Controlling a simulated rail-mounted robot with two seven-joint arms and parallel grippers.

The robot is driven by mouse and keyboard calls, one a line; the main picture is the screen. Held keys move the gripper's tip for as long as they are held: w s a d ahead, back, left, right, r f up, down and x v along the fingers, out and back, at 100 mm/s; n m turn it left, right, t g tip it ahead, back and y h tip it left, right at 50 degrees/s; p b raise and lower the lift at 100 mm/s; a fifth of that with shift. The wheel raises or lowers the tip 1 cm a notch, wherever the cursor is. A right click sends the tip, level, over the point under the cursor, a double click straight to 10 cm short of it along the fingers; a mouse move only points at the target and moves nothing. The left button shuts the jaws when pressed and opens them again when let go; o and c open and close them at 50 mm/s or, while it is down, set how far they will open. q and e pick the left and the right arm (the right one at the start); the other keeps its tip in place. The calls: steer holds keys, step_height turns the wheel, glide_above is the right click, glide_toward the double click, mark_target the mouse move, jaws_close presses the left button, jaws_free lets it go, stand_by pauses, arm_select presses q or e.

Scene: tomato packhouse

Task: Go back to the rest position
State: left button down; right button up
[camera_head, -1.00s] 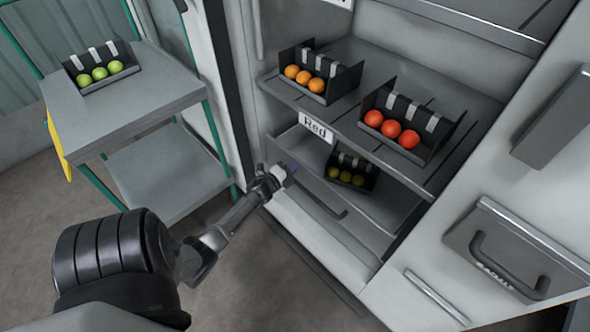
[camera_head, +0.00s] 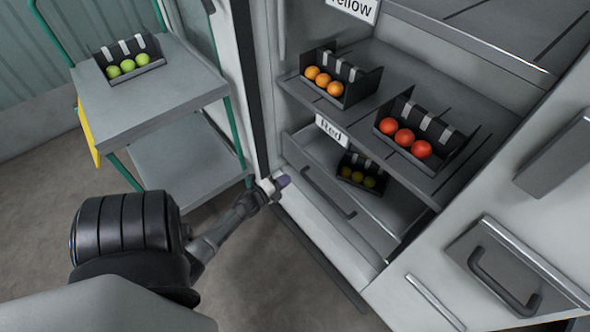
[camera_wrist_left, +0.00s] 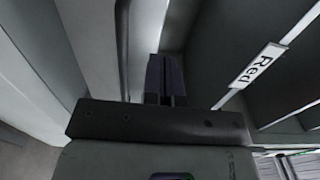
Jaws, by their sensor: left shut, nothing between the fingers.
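My left gripper (camera_head: 281,181) is shut and empty, in the middle of the head view. It is in front of the cabinet's lower left side, left of the drawer handle (camera_head: 330,191), and appears apart from it. Its closed fingers also show in the left wrist view (camera_wrist_left: 166,80), with the cabinet around them. My left arm comes in from the lower left. My right gripper is not in view.
A drawer (camera_head: 391,228) stands open with a dark crate (camera_head: 360,172) of green-yellow tomatoes. The shelf (camera_head: 455,180) above bears crates of orange (camera_head: 341,75) and red tomatoes (camera_head: 420,132). A cart (camera_head: 165,98) with green tomatoes (camera_head: 128,65) stands left. Floor between is clear.

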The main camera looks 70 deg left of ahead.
arm_select(q)
steer(key=v, duration=0.3)
steer(key=shift+p, duration=0.35)
steer(key=shift+w, duration=0.1)
